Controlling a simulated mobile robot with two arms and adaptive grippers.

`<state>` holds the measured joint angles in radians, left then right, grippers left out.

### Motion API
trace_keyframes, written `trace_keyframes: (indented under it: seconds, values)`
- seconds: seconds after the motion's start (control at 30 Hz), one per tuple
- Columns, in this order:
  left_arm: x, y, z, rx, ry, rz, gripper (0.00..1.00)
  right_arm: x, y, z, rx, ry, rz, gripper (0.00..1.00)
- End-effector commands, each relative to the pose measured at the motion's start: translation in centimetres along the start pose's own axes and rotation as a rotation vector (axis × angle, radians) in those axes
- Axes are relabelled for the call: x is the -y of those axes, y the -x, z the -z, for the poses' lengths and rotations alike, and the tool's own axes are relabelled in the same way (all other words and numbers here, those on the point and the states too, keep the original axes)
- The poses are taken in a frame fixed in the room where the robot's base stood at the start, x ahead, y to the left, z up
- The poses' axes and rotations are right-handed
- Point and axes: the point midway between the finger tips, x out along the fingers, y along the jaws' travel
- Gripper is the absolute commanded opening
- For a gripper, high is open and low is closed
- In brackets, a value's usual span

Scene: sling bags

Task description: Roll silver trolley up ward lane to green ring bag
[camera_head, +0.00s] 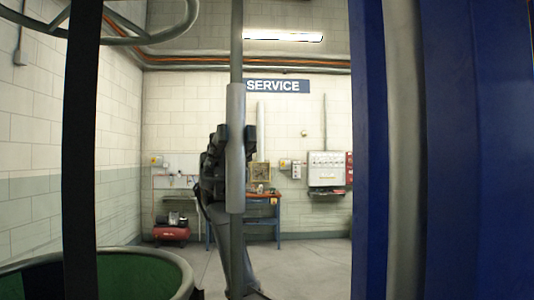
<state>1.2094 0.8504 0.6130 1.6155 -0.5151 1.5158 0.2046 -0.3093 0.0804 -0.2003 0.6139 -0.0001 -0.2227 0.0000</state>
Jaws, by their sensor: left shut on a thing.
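A grey upright pole (237,40) with a thicker silver-grey sleeve (236,195) stands in the middle of the view. My dark left gripper (232,148) is shut around this sleeve, with finger parts showing on both sides of it. I cannot tell whether the pole belongs to the silver trolley; its foot is out of view. A round bag with a grey rim and green inside (135,275) is at the bottom left, cut off by the frame, apart from my gripper. My right gripper is not in view.
A black upright strap (83,150) crosses the left side, by a grey tube ring (160,38) at the top. A large blue panel (475,150) blocks the right. Behind are a workbench (262,202), a red compressor (171,232) and a SERVICE sign (278,86). Some floor is clear.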

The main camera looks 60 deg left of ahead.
Motion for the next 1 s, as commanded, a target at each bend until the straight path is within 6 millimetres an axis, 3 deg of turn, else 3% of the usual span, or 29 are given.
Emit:
trace_keyframes:
  seconds: [0.27,0.3,0.4,0.77,1.0]
  values:
    - [0.4,0.5,-0.5,0.020,-0.004,0.010,0.00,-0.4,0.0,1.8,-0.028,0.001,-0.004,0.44]
    - [0.4,0.5,-0.5,0.020,-0.004,0.010,0.23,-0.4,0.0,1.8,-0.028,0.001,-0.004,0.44]
    - [0.4,0.4,-0.4,0.019,-0.005,0.010,0.43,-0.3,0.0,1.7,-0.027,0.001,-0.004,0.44]
    - [0.2,0.6,-0.2,0.012,-0.002,0.005,0.44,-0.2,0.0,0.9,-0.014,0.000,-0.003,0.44]
    - [0.2,4.2,-0.3,0.016,0.000,0.002,0.44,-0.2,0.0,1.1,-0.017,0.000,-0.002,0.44]
